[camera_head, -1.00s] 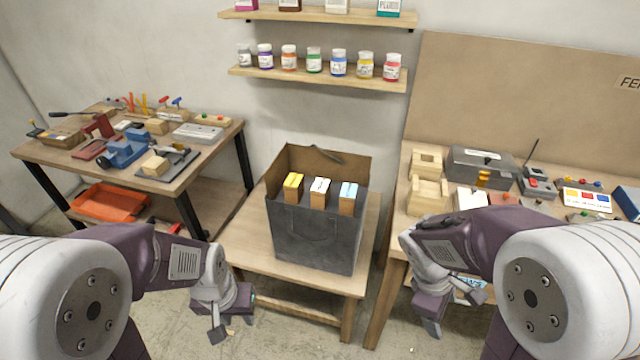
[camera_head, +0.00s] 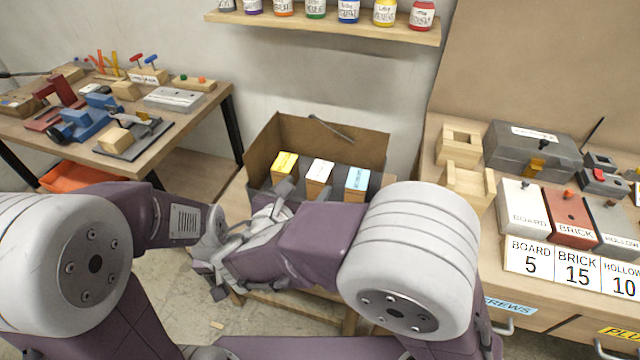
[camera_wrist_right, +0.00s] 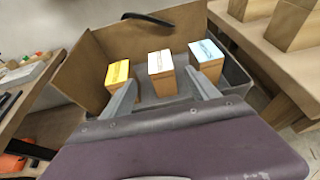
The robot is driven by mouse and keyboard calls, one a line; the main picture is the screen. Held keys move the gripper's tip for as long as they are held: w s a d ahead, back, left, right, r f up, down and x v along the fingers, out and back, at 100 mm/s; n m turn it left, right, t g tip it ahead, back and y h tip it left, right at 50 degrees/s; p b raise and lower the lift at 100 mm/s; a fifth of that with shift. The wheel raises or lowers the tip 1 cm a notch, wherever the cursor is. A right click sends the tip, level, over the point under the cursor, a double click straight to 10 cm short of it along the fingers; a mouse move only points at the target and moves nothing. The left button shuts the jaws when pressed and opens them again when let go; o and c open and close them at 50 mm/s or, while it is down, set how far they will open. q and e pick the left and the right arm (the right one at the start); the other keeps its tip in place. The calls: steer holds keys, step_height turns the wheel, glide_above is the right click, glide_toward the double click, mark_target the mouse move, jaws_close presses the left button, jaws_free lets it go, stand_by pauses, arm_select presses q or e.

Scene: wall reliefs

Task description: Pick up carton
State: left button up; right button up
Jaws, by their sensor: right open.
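In the right wrist view the white-topped carton (camera_wrist_right: 160,64) lies between and beyond the fingertips of my right gripper (camera_wrist_right: 162,88), which is open and empty. In the head view my right gripper (camera_head: 303,190) is over the bag's near edge. My left gripper (camera_head: 213,283) is low beside the stand, partly hidden by my right arm.
The bag sits on a low wooden stand (camera_head: 233,203). A left bench (camera_head: 190,110) holds tools and blocks. A shelf (camera_head: 330,30) of jars hangs above the bag.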

mark_target(318, 173)
steer(key=x, duration=0.4)
steer(key=shift+b, duration=0.3)
steer(key=shift+w+d+f, duration=0.2)
steer(key=shift+w+d, duration=0.05)
steer(key=shift+w, duration=0.35)
steer(key=x, duration=0.4)
steer(key=shift+w+d+r+b, duration=0.1)
steer(key=shift+w+d+b, duration=0.1)
steer(key=shift+w+b, duration=0.15)
steer(key=shift+s, duration=0.1)
jaws_close()
